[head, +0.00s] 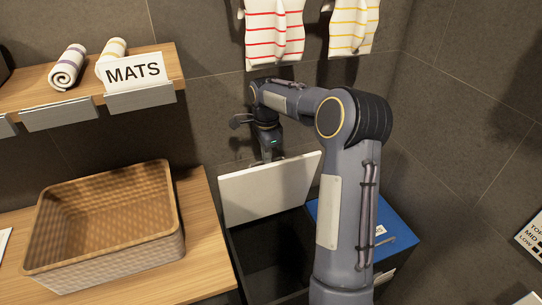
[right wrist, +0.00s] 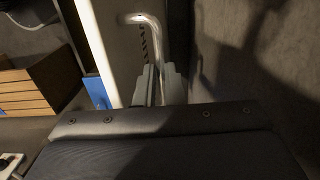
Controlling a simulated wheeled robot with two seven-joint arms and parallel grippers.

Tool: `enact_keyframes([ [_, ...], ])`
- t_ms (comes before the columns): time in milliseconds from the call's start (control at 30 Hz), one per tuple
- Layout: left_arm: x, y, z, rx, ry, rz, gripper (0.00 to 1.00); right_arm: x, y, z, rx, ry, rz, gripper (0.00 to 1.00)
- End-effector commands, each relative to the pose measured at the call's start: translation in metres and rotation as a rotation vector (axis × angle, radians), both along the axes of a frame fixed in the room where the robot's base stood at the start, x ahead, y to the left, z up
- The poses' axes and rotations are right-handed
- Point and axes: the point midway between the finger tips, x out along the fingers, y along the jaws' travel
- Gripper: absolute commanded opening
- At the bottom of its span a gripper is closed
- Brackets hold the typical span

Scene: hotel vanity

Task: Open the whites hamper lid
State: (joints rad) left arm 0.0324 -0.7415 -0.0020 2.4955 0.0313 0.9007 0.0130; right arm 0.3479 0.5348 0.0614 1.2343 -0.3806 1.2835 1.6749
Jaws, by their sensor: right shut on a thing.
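The white hamper lid (head: 268,190) stands raised and steeply tilted at the back of a dark hamper (head: 270,255), whose open top shows below it. My right gripper (head: 268,156) is at the lid's upper edge, with the arm reaching in from the right. In the right wrist view my right gripper (right wrist: 160,86) is shut on the lid's metal bar handle (right wrist: 152,32). The white lid (right wrist: 122,45) also shows there, edge-on. My right arm hides part of the hamper's right side. My left gripper is out of view.
A blue lid (head: 330,220) lies closed beside the open hamper, partly behind my arm. A woven basket (head: 105,225) stands on the wooden counter (head: 205,220) at left. Above are a shelf with a MATS sign (head: 135,71) and hanging striped towels (head: 275,35). The tiled wall is close behind the lid.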

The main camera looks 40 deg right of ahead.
Motion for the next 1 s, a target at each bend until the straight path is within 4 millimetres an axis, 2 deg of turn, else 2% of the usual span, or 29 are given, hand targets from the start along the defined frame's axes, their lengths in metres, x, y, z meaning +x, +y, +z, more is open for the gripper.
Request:
enact_keyframes([
  [33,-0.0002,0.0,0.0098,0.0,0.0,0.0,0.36,0.0062,-0.0009,0.0019,0.001,0.004,0.003,0.0],
  [67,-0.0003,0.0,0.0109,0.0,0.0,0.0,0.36,0.0086,-0.0017,0.0009,0.001,0.005,0.003,0.0],
  [433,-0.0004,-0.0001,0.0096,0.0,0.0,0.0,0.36,0.0124,-0.0032,-0.0029,-0.001,0.004,0.004,0.0],
  [467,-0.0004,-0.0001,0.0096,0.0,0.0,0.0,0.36,0.0123,-0.0032,-0.0029,-0.001,0.004,0.004,0.13],
  [600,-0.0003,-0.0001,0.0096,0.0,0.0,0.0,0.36,0.0122,-0.0033,-0.0026,-0.001,0.004,0.003,0.3],
  [1000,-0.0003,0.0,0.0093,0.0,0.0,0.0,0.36,0.0118,-0.0034,-0.002,0.0,0.003,0.002,0.3],
])
